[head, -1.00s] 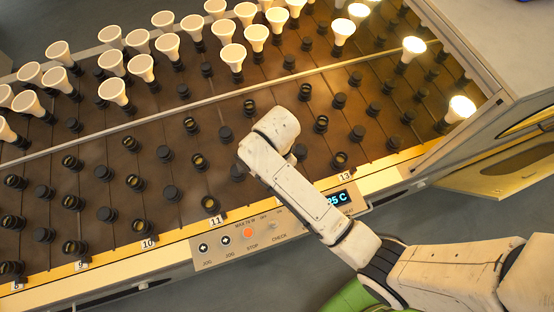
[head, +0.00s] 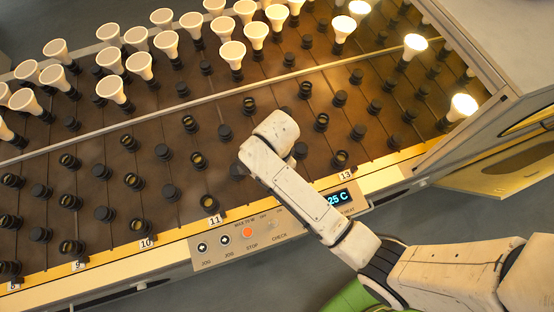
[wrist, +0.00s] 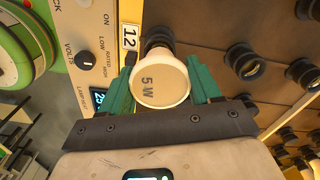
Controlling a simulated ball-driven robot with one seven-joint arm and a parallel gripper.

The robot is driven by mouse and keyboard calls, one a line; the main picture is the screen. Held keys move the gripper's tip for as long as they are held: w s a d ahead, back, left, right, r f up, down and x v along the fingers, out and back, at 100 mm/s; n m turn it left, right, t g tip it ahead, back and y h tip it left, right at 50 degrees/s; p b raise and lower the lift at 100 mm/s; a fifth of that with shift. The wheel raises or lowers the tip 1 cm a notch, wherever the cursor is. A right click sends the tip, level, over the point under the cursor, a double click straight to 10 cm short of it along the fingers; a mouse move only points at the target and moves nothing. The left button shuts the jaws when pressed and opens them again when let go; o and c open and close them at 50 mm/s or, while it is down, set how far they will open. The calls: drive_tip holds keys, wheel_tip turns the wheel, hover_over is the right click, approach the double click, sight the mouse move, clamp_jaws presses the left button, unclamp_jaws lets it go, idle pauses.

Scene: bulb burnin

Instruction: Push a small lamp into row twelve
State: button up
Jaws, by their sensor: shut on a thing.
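In the wrist view my gripper (wrist: 160,88) is shut on a small lamp (wrist: 160,82). The lamp has a cream round face marked "5 W", with a green finger on each side. Its dark base end points at the rack, close beside the row label 12 (wrist: 130,37). I cannot tell how deep the base sits in a socket. In the head view my arm reaches over the front part of the brown rack (head: 222,184), between labels 11 (head: 211,221) and 13 (head: 346,175). There my arm hides the gripper, the held lamp and label 12.
Several unlit white lamps (head: 232,52) stand at the rack's back left. A lit lamp (head: 463,106) stands at the right. Empty dark sockets (head: 190,124) surround my arm. A control panel (head: 240,240) with a red button and blue display (head: 339,200) runs along the front edge.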

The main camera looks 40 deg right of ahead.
drive_tip(key=shift+f, duration=0.6)
drive_tip(key=o, duration=1.1)
wheel_tip(320, 180, up, 11)
drive_tip(key=shift+f, duration=0.1)
